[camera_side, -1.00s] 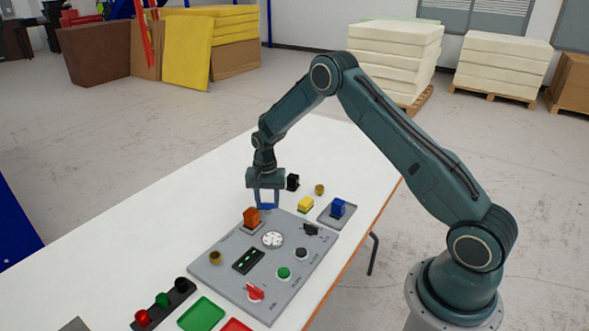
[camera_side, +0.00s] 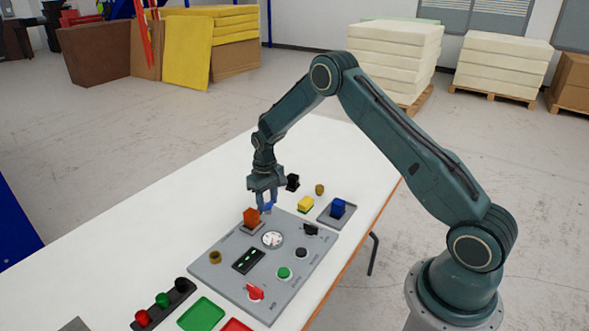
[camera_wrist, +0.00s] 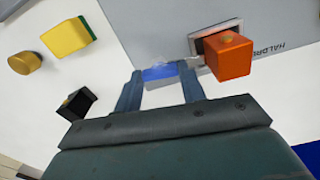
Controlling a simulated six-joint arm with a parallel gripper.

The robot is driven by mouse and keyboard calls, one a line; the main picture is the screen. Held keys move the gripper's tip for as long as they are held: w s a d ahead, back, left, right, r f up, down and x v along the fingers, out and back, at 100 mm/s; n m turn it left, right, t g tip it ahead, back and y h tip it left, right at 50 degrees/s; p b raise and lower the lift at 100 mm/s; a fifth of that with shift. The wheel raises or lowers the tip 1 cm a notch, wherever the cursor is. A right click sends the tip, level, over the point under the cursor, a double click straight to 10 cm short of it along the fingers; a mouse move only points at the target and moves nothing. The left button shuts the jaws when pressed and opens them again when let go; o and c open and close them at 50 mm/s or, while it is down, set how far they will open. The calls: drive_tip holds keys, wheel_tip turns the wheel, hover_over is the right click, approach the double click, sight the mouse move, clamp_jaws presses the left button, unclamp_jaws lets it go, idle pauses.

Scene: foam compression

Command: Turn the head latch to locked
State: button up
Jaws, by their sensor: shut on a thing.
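A small blue piece, which looks like the head latch handle (camera_side: 268,207), is at the far corner of the grey control panel (camera_side: 225,275). My gripper (camera_side: 266,209) points down over that corner with its fingers on either side of the blue piece. In the wrist view, the blue piece (camera_wrist: 160,72) lies between the two fingertips of my gripper (camera_wrist: 161,76), and they are shut on it. Its base is mostly hidden, and I cannot read any locked mark beside it.
An orange block (camera_side: 251,217) stands close beside my fingers; it also shows in the wrist view (camera_wrist: 234,57). A dial (camera_side: 272,239) sits nearer on the panel. The table's left side is clear.

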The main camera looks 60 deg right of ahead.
sight(267, 204)
drive_tip(key=shift+n, duration=0.6)
drive_tip(key=o, duration=1)
drive_tip(key=shift+r, duration=0.1)
wheel_tip(267, 204, up, 14)
drive_tip(key=shift+f, duration=0.15)
idle(0.4)
